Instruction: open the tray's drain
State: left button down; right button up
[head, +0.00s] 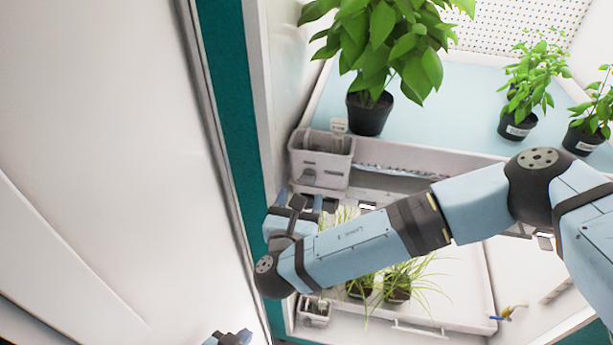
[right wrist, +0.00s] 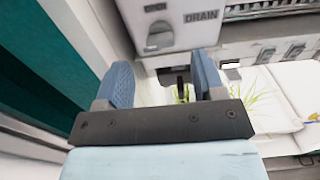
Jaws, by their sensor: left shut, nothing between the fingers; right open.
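The upper tray (head: 440,163) has a grey box (head: 322,150) at its left front corner. In the right wrist view this box (right wrist: 205,35) has the word DRAIN and a round grey knob (right wrist: 159,37) on its face. My right gripper (head: 293,199) is open, just below and in front of the box. In its wrist view the open fingers (right wrist: 164,78) point towards the box's face, with the knob ahead, between and beyond the fingertips. The fingers appear apart from the knob. My left gripper (head: 229,338) is shut and empty at the bottom edge, partly cut off.
A large leafy plant (head: 370,113) and smaller potted plants (head: 518,124) stand on the upper tray. A lower tray (head: 455,290) holds grassy plants (head: 398,285) and has a similar small box (head: 314,312). A white door panel (head: 100,150) fills the left side.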

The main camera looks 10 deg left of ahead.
aim_at(307, 182)
jog(key=w+p, duration=0.1)
jog(key=w, duration=0.3)
jog(key=shift+w+r, duration=0.1)
jog(key=shift+w, duration=0.95)
jog(key=shift+c, duration=0.4)
